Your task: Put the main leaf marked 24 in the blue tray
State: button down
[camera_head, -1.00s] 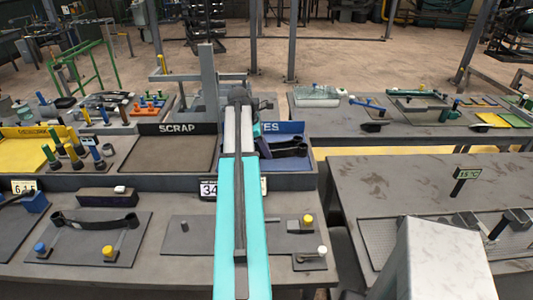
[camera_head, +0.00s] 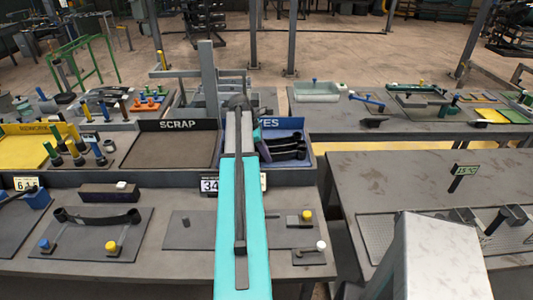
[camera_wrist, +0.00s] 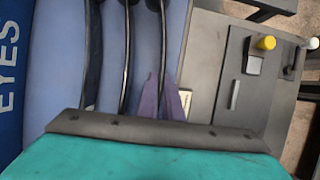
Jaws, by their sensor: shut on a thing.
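The blue tray (camera_head: 297,126) stands behind the bench edge, right of my arm, with lettering ending in "YES" on its back wall. Dark curved leaves (camera_head: 288,153) show in it. In the wrist view, the blue tray (camera_wrist: 58,60) lies below me with dark leaves (camera_wrist: 92,50) (camera_wrist: 127,50) side by side. My gripper (camera_wrist: 163,98) has purple fingers shut on a dark leaf (camera_wrist: 163,40), right of the other two, over the tray's right part. I cannot tell whether this leaf touches the tray floor. No 24 mark is legible. In the head view my arm hides most of the grip.
A scrap tray (camera_head: 175,152) adjoins the blue tray on the left, and a yellow tray (camera_head: 30,152) is farther left. A fixture plate (camera_head: 200,233) with a yellow knob (camera_head: 307,215) lies in front. Another dark leaf (camera_head: 95,217) rests on the left fixture.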

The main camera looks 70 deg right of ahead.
jog(key=c, duration=2.3)
grip_release()
jog(key=shift+f, duration=0.1)
jog(key=o, duration=0.4)
jog(key=shift+c, duration=0.2)
jog(key=shift+r, duration=0.25)
jog(key=b+v, duration=0.3)
jog(key=v, duration=0.8)
jog(key=shift+w+a+r, duration=0.15)
jog(key=shift+w+r, duration=0.05)
jog(key=shift+r, duration=0.15)
